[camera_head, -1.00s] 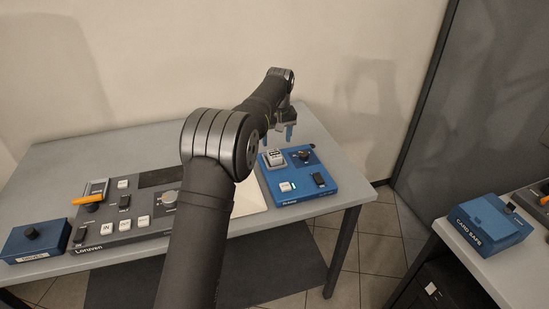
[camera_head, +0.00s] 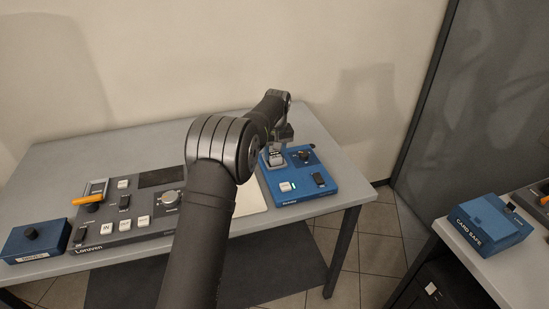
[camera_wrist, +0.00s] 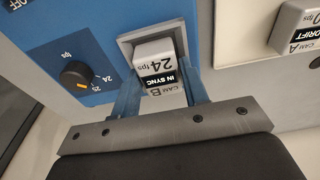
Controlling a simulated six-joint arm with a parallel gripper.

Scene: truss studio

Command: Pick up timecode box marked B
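The timecode box marked CAM B (camera_wrist: 158,68) is white with a black "IN SYNC" label and "24 fps". It sits in a grey square holder (camera_wrist: 126,46) on the blue unit (camera_head: 298,191). Firm contact is not visible. A second box marked CAM A (camera_wrist: 298,30), with "DRIFT" on its label, sits apart at the right of the wrist view.
The blue unit has a black knob (camera_wrist: 76,75), a lit white button (camera_head: 286,187) and a black switch (camera_head: 319,179). A grey console (camera_head: 125,212) and a small blue box (camera_head: 35,241) stand to the left. A blue card safe (camera_head: 490,225) is on another table.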

